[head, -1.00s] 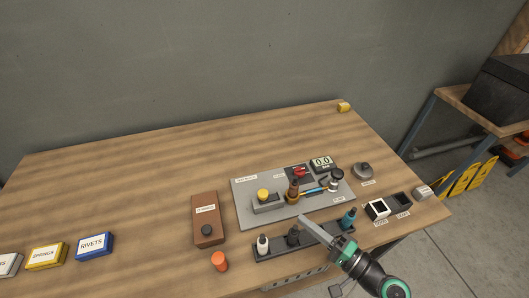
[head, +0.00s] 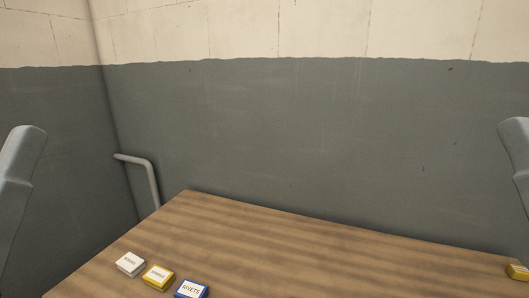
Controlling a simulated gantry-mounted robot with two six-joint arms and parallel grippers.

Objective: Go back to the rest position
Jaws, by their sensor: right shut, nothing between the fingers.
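A matching grey piece of mine (head: 18,165) stands up at the left edge, on the left arm's side. Its jaws cannot be made out. Both pieces are apart from the table and touch nothing visible.
The wooden table (head: 300,248) fills the bottom, mostly bare in view. A white box (head: 130,264), a yellow box (head: 158,278) and a blue RIVETS box (head: 191,290) sit at its lower left. A yellow object (head: 518,271) lies at the right edge. A grey pipe (head: 150,178) stands by the wall.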

